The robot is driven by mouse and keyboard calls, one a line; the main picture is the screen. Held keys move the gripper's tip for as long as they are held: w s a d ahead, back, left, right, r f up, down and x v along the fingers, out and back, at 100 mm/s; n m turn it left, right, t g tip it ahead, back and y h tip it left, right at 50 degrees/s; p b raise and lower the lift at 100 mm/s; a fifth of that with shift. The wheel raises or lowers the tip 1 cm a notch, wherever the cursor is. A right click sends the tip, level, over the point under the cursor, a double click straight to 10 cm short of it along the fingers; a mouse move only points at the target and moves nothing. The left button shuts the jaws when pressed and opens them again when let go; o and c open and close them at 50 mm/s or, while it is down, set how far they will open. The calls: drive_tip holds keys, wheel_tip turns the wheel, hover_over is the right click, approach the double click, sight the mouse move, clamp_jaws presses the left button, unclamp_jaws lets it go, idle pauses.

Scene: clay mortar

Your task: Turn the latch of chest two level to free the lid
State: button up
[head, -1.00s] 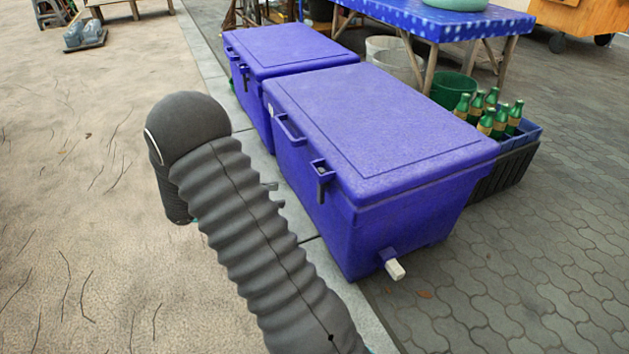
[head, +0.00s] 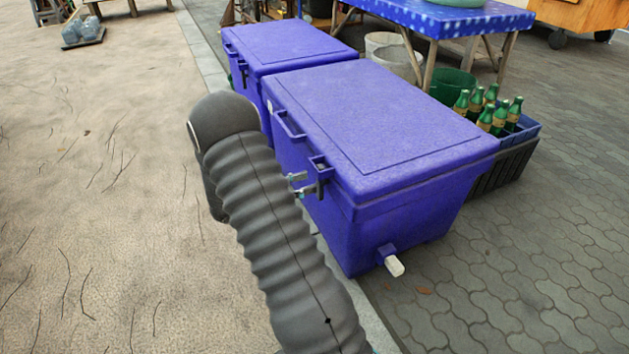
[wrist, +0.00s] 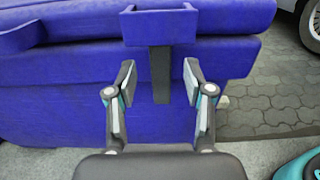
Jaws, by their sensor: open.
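The nearer blue chest (head: 380,130) has a closed lid, and a dark grey latch (head: 321,178) hangs straight down at its front. In the wrist view the latch (wrist: 160,76) hangs upright under a blue bracket (wrist: 160,25) on the lid. My gripper (head: 297,184) is open at the chest front, right beside the latch. In the wrist view the fingertips of my gripper (wrist: 159,78) stand left and right of the latch, with a gap on each side. I cannot tell how deep the latch sits between them. No number shows on the chest.
A second blue chest (head: 285,45) with its lid closed stands behind the nearer one. A lid handle (head: 290,127) sits left of the latch. A pale drain plug (head: 393,264) juts low from the chest's side. A crate of green bottles (head: 525,130) stands at right. Open sandy ground lies at left.

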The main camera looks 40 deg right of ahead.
sight(318, 179)
drive_tip(key=shift+x, duration=1.75)
clamp_jaws()
